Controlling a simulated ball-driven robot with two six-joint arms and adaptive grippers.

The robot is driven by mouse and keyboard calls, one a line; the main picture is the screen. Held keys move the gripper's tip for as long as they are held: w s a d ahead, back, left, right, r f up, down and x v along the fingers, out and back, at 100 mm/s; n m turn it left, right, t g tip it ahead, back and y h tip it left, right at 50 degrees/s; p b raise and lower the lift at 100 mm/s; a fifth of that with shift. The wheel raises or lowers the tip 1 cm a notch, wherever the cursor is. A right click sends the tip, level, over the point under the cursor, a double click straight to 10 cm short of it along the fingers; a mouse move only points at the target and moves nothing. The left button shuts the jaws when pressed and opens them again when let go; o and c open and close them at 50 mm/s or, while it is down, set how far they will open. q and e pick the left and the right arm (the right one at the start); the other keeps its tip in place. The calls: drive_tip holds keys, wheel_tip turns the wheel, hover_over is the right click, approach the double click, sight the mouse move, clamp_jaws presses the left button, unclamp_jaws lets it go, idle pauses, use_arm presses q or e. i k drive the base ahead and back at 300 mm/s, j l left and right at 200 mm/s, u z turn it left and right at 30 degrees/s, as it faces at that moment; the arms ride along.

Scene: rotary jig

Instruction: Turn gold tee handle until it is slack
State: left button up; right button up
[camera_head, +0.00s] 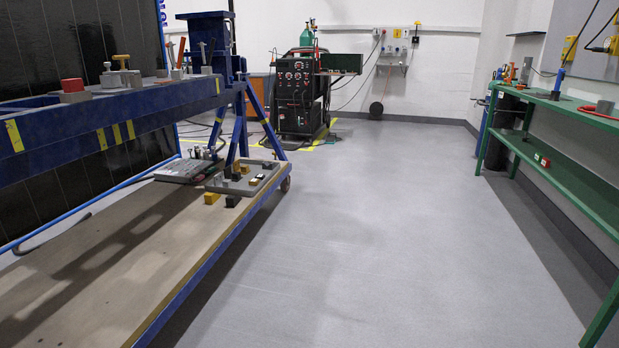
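A gold tee handle (121,59) stands upright on a grey clamp block (120,78) on top of the blue jig beam (60,138) at the left. It is small in the view, and how tight it sits cannot be told. Neither of my grippers shows in the head view.
A red-topped block (73,88) sits on the beam left of the handle. A wheeled blue frame with a wooden deck (110,262) lies below. A black welding machine (296,95) stands at the back, a green bench (575,178) at the right. The grey floor (400,240) between is clear.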

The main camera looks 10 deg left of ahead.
sight(121, 57)
drive_tip(key=i+u, duration=0.3)
drive_tip(key=i, duration=0.25)
drive_tip(key=i+l+u, duration=0.1)
drive_tip(key=i+u, duration=0.2)
drive_tip(key=i, duration=0.25)
drive_tip(key=i+l+u, duration=0.3)
drive_tip(key=i, duration=0.25)
